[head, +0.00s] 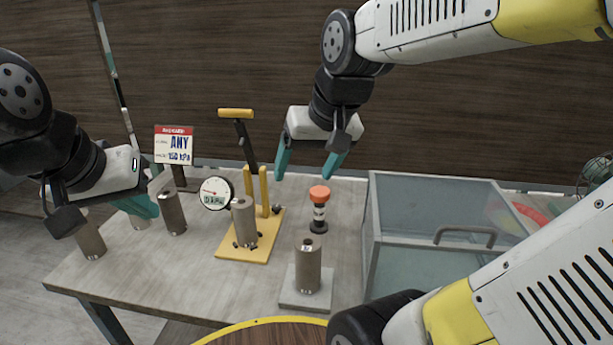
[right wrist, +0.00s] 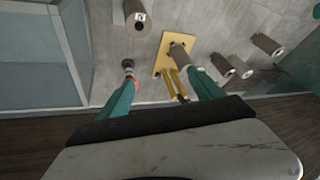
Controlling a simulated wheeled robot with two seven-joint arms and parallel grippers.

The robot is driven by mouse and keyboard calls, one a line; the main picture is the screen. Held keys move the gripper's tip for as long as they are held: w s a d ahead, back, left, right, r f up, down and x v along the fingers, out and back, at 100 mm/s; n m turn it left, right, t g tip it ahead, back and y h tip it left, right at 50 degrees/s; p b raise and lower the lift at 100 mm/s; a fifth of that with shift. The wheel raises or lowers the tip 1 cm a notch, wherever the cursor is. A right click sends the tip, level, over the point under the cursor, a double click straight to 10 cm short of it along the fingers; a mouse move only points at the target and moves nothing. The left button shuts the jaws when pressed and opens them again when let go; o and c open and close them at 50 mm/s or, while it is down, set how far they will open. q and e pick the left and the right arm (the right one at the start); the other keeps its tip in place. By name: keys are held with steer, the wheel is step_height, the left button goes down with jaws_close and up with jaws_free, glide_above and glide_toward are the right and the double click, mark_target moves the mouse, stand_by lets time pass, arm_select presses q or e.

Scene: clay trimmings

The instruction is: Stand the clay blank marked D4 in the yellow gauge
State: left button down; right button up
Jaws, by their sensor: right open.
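The yellow gauge (head: 228,251) has a yellow base, uprights, a lever and a round dial (head: 215,193) that seems to read 0 kPa. A grey-brown clay blank (head: 244,222) stands upright on its base. Another blank (head: 308,268) stands on a grey plate (head: 290,298) in front; its small label (right wrist: 140,17) is unreadable. Blanks also stand at the left (head: 90,241) and beside the dial (head: 172,214); one (head: 138,222) is partly hidden by my left gripper (head: 150,206). I cannot see that gripper's opening. My right gripper (head: 308,168) is open and empty, above and behind the table's far side.
An orange-topped dark tool (head: 319,208) stands behind the plate. A glass-walled bin (head: 372,235) with a handle fills the table's right. A sign (head: 174,144) reading ANY and 150 kPa stands behind. The table's front left (head: 170,275) is clear.

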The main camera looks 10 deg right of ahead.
steer(key=shift+t, duration=0.6)
steer(key=s, duration=0.1)
steer(key=s+d, duration=0.1)
steer(key=s, duration=0.3)
steer(key=shift+s+d+f, duration=0.15)
steer(key=shift+d+f, duration=0.1)
